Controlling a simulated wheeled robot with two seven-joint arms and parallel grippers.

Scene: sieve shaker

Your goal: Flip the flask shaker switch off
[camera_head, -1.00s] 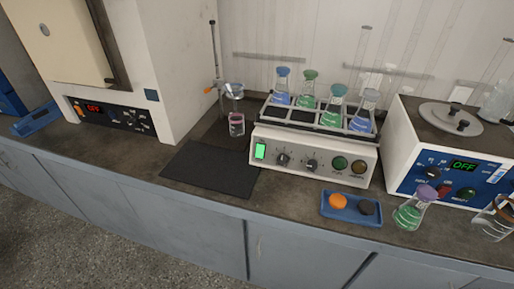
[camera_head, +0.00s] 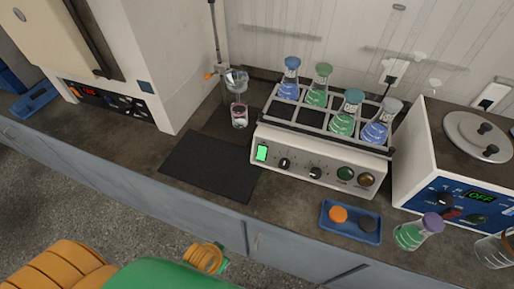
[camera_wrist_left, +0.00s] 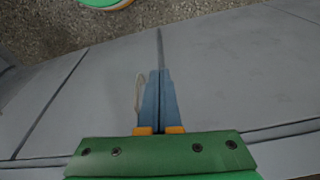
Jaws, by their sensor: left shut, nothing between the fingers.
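The flask shaker (camera_head: 318,160) is a white box on the bench, with a rack on top holding several stoppered flasks of blue and green liquid. Its switch (camera_head: 262,153) is a green-lit rocker at the left end of the front panel, beside two black knobs and two round buttons. My left gripper (camera_wrist_left: 160,75) shows in the left wrist view, its blue fingers shut with nothing between them, in front of the grey cabinet fronts. My right gripper is not in view.
A black mat (camera_head: 210,166) lies left of the shaker. A blue tray (camera_head: 350,236) with orange and dark stoppers sits in front. A purple-stoppered flask (camera_head: 416,232) stands at the right, before a white-and-blue device (camera_head: 440,195) reading OFF. A small beaker (camera_head: 239,117) stands behind the mat.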

